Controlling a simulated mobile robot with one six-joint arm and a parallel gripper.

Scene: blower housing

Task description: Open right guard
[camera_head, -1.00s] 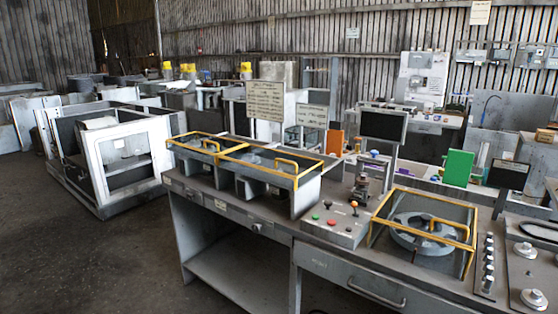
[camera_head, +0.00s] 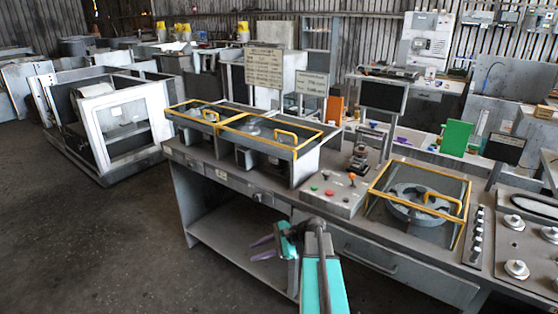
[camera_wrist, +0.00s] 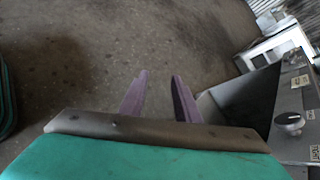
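The guard on the right of the bench is a yellow-edged frame (camera_head: 457,216) with clear panels and a yellow handle (camera_head: 443,201) on top. It lies closed over a round grey ring-shaped part (camera_head: 398,207). My gripper (camera_head: 262,248) is in front of the bench, low and left of this guard, well apart from it. In the wrist view my gripper (camera_wrist: 158,84) shows two purple fingers spread apart with nothing between them. The guard cannot be made out in the wrist view.
Two more yellow-edged guards (camera_head: 243,127) stand on the bench's left part. A control panel (camera_head: 333,196) with knobs and buttons lies between. Several knobs (camera_head: 478,232) line the right side. Open grey floor (camera_head: 90,240) lies front left.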

